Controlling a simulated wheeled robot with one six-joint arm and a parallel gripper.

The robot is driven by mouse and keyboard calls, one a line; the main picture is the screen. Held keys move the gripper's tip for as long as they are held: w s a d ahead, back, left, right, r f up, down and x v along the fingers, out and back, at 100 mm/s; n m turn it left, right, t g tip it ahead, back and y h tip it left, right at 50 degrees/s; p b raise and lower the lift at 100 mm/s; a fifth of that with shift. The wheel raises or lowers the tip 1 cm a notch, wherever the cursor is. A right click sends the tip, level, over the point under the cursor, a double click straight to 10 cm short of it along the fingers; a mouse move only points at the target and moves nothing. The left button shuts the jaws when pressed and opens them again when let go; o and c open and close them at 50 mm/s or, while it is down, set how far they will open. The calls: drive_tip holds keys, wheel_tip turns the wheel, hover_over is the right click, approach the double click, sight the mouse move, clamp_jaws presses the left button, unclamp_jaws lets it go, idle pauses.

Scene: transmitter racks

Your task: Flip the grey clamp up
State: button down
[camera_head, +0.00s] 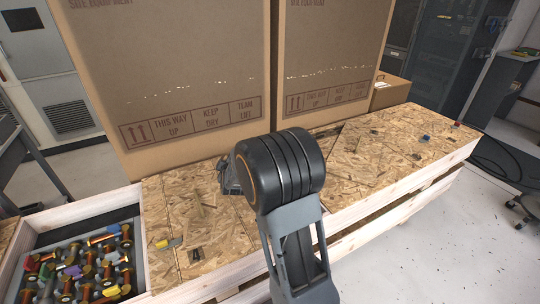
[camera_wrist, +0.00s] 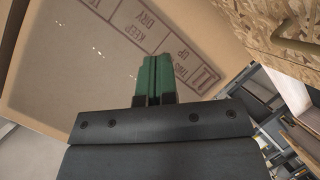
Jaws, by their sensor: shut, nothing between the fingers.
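My gripper (camera_wrist: 153,80) shows in the wrist view with its two green fingers pressed together, empty, in front of the cardboard box. In the head view the gripper's fingers are hidden behind my arm's thick black joint. I cannot pick out the grey clamp with certainty. A small dark piece (camera_head: 196,254) lies on the chipboard left of my arm, too small to tell its shape. A dark grey shape also shows just left of the black joint, partly covered, and I cannot tell whether it is part of my arm.
Two tall cardboard boxes (camera_head: 165,65) stand at the back of the chipboard-topped crate (camera_head: 370,165). An open bin (camera_head: 120,205) of colourful connectors is at the lower left. A yellow-and-grey piece (camera_head: 168,243) and several small parts lie on the chipboard.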

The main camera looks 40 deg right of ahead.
drive_tip(key=d+f+n+h+b, duration=0.1)
drive_tip(key=d+f+n+h, duration=0.1)
drive_tip(key=d+f+h, duration=0.35)
drive_tip(key=d+f+n+h, duration=0.2)
drive_tip(key=d+f+h, duration=0.1)
drive_tip(key=d+h, duration=0.4)
drive_tip(key=x, duration=0.9)
drive_tip(key=shift+d+f+y+b, duration=0.15)
drive_tip(key=shift+d+y+b, duration=0.25)
drive_tip(key=shift+y, duration=0.05)
drive_tip(key=shift+s, duration=0.1)
